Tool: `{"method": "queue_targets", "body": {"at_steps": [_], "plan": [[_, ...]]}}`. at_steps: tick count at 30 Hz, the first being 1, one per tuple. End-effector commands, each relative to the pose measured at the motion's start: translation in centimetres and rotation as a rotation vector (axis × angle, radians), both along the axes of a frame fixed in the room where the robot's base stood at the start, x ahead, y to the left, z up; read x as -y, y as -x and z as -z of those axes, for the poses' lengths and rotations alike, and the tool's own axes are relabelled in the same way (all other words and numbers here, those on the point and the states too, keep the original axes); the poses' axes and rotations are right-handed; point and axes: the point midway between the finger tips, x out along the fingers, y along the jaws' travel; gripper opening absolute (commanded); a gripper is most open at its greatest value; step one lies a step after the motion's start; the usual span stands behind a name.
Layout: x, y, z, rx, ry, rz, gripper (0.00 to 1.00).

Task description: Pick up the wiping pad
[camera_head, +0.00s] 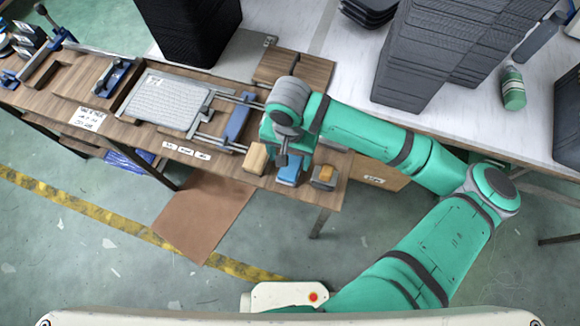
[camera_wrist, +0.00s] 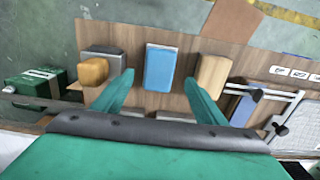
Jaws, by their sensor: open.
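A flat blue pad (camera_head: 289,169), which looks like the wiping pad, lies near the front edge of the wooden bench. It also shows in the wrist view (camera_wrist: 161,68), with a pale strip along its far edge. My gripper (camera_wrist: 159,80) is open and empty; its two green fingers are to the left and right of the blue pad in that view. In the head view my gripper (camera_head: 284,158) is over the pad's back edge and hides part of it. I cannot tell its exact height above the pad.
A wooden block (camera_head: 256,158) and a grey block with an orange piece (camera_head: 325,174) flank the pad on the bench (camera_head: 226,165). A metal frame with a blue bar (camera_head: 238,121) stands behind. Tall dark tray stacks (camera_head: 415,60) stand on the white table.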

Motion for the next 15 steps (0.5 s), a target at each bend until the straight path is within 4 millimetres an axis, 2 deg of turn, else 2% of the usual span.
{"method": "queue_targets", "body": {"at_steps": [4,10,15], "plan": [[0.1,-0.1,1.2,-0.001,0.001,0.003,0.66],[0.2,-0.2,4.0,-0.002,0.000,0.001,0.66],[0.2,-0.2,5.2,-0.001,0.000,0.000,0.66]]}}
